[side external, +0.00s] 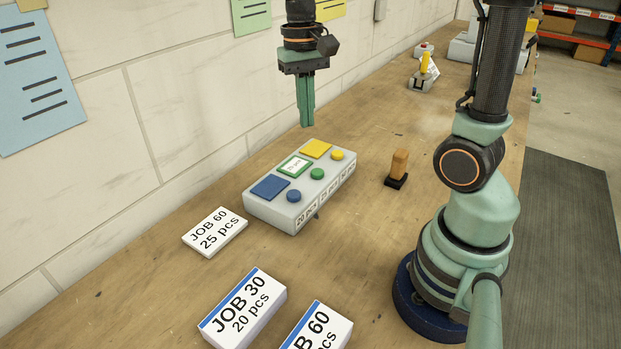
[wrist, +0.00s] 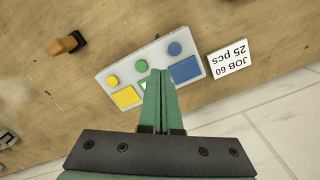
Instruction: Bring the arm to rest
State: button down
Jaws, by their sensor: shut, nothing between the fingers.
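My gripper (side external: 306,124) hangs pointing down above the far end of the grey button box, near the wall. Its green fingers are together with nothing between them. In the wrist view my gripper (wrist: 160,72) covers part of the box, including most of the green-framed panel. The button box (side external: 262,214) has blue, green and yellow panels, each with a round button of the same colour. The box also shows in the wrist view (wrist: 124,72). My fingertips are apart from the box in the side view.
A JOB 60 25 pcs card (side external: 215,232) lies beside the box. A JOB 30 block (side external: 243,307) and another JOB 60 block (side external: 318,330) are at the front. A wooden-handled stamp (side external: 398,168) stands right of the box. A wall (side external: 160,110) runs along the left.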

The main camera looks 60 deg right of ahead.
jog(key=s+a+r+n+t, duration=0.2)
jog(key=s+a+n+t, duration=0.2)
jog(key=a+n+t, duration=0.1)
jog(key=shift+s+a+n+t, duration=0.2)
jog(key=shift+n+t, duration=0.4)
jog(key=shift+n, duration=0.2)
